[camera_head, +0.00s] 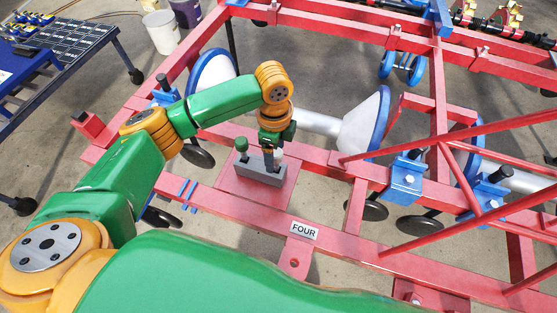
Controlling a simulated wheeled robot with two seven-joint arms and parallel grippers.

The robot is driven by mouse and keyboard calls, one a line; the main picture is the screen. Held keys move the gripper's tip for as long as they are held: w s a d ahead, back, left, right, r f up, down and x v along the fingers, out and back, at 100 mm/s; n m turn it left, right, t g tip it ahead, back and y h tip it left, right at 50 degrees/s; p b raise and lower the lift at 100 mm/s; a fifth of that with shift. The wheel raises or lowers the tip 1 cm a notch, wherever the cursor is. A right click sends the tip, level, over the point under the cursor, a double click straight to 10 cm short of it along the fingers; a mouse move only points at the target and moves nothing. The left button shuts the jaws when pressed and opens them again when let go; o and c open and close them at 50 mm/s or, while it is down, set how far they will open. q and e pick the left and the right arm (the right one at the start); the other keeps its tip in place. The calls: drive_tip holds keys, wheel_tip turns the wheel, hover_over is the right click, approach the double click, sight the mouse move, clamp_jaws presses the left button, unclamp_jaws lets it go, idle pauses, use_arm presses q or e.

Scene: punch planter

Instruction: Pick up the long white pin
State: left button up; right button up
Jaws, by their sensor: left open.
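My left gripper (270,157) points down over a small grey block (258,173) on a red plate of the frame. It is open, with its fingers just above or around something at the block's right end. A small whitish piece (278,155) shows beside the fingers. It may be the top of the long white pin, but the gripper hides most of it, and I cannot tell whether the fingers touch it. A green-topped pin (241,146) stands upright at the block's left end. My right gripper is not in view.
The red frame (240,211) surrounds the block, with a "FOUR" label (304,231) in front. A white cylinder with a blue-rimmed disc (366,122) lies behind and right. Slanted red bars (470,195) stand at right. A blue cart (62,75) and white bucket (162,31) are at back left.

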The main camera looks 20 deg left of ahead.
sight(276, 166)
use_arm(q)
wheel_tip(276, 166, down, 3)
drive_tip(key=shift+s+d+f, duration=0.15)
drive_tip(key=shift+f, duration=0.05)
clamp_jaws()
drive_tip(key=shift+r, duration=0.15)
